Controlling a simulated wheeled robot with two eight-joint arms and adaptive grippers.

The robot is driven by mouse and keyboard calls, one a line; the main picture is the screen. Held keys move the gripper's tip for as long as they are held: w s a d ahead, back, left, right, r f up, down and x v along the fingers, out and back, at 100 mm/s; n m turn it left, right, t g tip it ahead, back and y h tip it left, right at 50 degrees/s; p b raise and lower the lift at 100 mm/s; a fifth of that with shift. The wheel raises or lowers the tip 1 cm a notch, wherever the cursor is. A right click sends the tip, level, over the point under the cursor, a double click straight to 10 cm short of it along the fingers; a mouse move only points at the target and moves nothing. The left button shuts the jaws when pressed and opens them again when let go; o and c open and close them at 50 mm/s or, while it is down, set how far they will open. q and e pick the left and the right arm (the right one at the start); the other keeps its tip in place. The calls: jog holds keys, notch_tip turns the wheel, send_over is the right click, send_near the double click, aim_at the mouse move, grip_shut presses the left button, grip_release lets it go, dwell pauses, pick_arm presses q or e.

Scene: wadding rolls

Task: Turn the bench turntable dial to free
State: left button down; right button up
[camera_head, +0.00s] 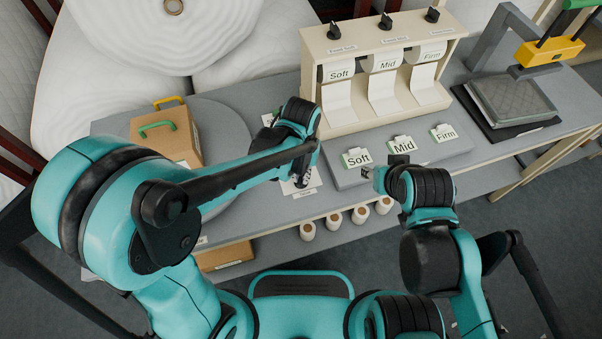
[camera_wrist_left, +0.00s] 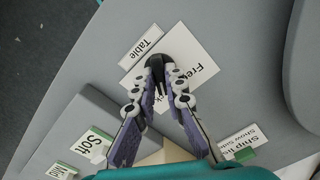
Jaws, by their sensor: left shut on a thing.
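The black turntable dial (camera_wrist_left: 157,66) sits on a white card (camera_wrist_left: 190,62) marked "Free" and a second, mostly covered word. A "Table" label (camera_wrist_left: 141,46) lies beside it. My left gripper (camera_wrist_left: 160,78) is shut on the dial, a fingertip on each side. In the head view my left gripper (camera_head: 302,180) is over the card near the bench's front edge and hides the dial. Which word the dial points at is unclear. The grey round turntable (camera_head: 215,112) carries a cardboard box (camera_head: 165,135). My right gripper (camera_head: 372,174) is near the "Soft" card; its fingers are unclear.
A cream dispenser (camera_head: 310,90) with Soft, Mid and Firm rolls stands at the back. A low grey block (camera_head: 430,152) with matching cards is in front of it. Several small rolls (camera_head: 333,221) are below the bench edge. A yellow-handled press (camera_head: 549,52) stands at right.

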aim_at(301, 177)
pick_arm(q)
jog(key=n, duration=1)
jog(key=shift+n, duration=2.1)
jog(key=c, duration=1.6)
grip_release()
notch_tip(301, 177, up, 12)
